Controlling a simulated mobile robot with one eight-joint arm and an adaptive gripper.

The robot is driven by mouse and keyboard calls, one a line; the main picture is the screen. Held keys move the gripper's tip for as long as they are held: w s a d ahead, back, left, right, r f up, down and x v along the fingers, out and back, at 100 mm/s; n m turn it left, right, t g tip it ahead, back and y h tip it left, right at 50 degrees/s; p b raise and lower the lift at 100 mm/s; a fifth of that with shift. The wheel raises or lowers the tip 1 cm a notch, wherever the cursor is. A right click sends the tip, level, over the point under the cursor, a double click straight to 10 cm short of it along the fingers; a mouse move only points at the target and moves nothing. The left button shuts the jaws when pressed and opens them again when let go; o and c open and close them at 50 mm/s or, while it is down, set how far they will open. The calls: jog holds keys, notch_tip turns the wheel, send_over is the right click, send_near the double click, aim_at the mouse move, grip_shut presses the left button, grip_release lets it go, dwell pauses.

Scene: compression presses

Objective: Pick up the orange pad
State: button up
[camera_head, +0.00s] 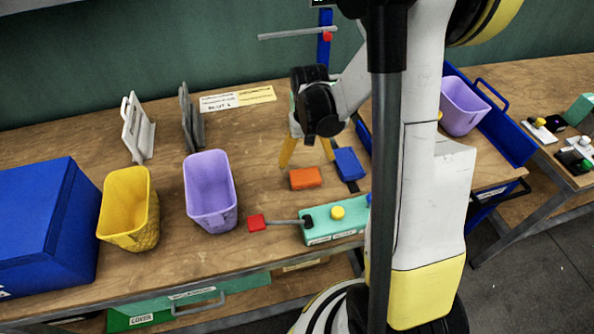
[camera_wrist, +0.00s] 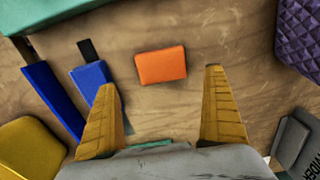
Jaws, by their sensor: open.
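The orange pad (camera_head: 305,178) is a small flat block lying on the wooden workbench. In the wrist view the orange pad (camera_wrist: 161,65) lies flat beyond the fingertips, roughly between their lines. My gripper (camera_head: 308,155) is above the bench, just behind the pad in the head view, with yellow fingers pointing down. In the wrist view my gripper (camera_wrist: 160,80) has its two fingers spread wide, with nothing between them. The fingers do not appear to touch the pad.
A blue block (camera_head: 349,163) lies close to the pad's right. A green device (camera_head: 335,221) with a red-ended lever (camera_head: 257,223) stands in front. A purple bin (camera_head: 211,192), a yellow bin (camera_head: 128,208) and a large blue box (camera_head: 45,226) stand left. Bare wood surrounds the pad.

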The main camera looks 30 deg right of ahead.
aim_at(305, 175)
notch_tip(305, 175, down, 8)
jog(key=b, duration=0.3)
jog(key=shift+a+r, duration=0.15)
jog(key=shift+r, duration=0.15)
jog(key=c, duration=0.8)
